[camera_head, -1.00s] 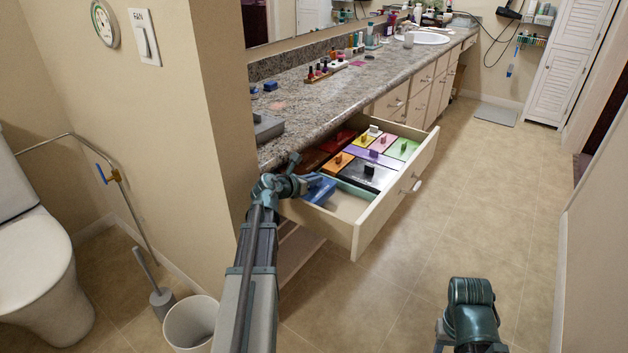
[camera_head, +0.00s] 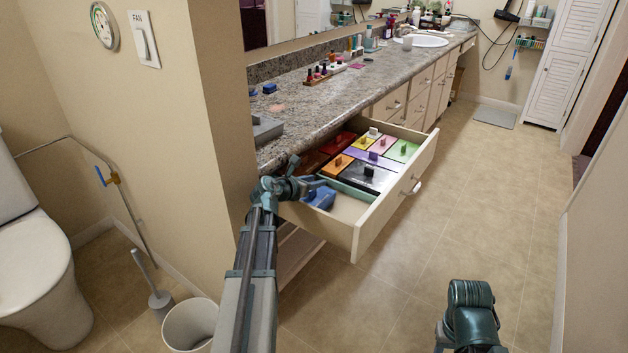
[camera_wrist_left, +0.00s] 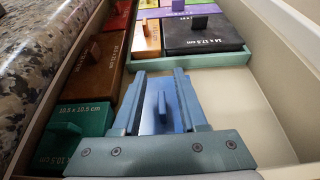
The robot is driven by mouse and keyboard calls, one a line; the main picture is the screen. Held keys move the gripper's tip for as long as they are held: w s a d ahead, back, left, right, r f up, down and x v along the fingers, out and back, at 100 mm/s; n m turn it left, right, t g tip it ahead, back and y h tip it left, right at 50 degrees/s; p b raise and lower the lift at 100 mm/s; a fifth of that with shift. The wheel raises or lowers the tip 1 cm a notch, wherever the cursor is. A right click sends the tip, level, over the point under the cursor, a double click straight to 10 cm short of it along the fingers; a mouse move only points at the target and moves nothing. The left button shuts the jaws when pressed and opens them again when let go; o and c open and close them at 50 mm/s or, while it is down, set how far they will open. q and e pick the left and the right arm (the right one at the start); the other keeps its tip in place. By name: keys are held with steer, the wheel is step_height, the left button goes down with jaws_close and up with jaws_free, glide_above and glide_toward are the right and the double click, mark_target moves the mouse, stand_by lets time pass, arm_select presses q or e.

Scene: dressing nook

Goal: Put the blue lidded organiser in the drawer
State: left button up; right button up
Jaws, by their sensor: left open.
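The blue lidded organiser (camera_head: 318,198) is inside the open drawer (camera_head: 385,215), in its near left part, and appears to rest on the drawer floor. Its blue lid and upright knob (camera_wrist_left: 162,107) show between my left gripper's fingers in the left wrist view. My left gripper (camera_head: 312,183) is open over the organiser, with one finger on each side of the knob and gaps beside it. My wrist hides part of the organiser. My right arm shows at the bottom right of the head view, but its fingers do not show.
A teal-edged tray (camera_wrist_left: 200,60) holding a black lidded box (camera_head: 368,175) lies behind the organiser. Several coloured lidded boxes fill the back, and a green one (camera_wrist_left: 75,135) sits at the left. Bare drawer floor (camera_wrist_left: 245,115) lies to the right. The granite counter (camera_head: 300,120) overhangs.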

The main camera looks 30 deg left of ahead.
arm_select(q)
steer(key=p+v, duration=0.1)
steer(key=v, duration=0.2)
steer(key=p+v, duration=0.2)
steer(key=v, duration=0.2)
steer(key=p+v, duration=0.1)
steer(key=v, duration=0.3)
steer(key=shift+w+r, duration=0.2)
steer(key=shift+r, duration=0.1)
steer(key=shift+s+a+r+p, duration=0.1)
steer(key=shift+s+r+p, duration=0.1)
steer(key=shift+s+p, duration=0.35)
steer(key=shift+s, duration=0.2)
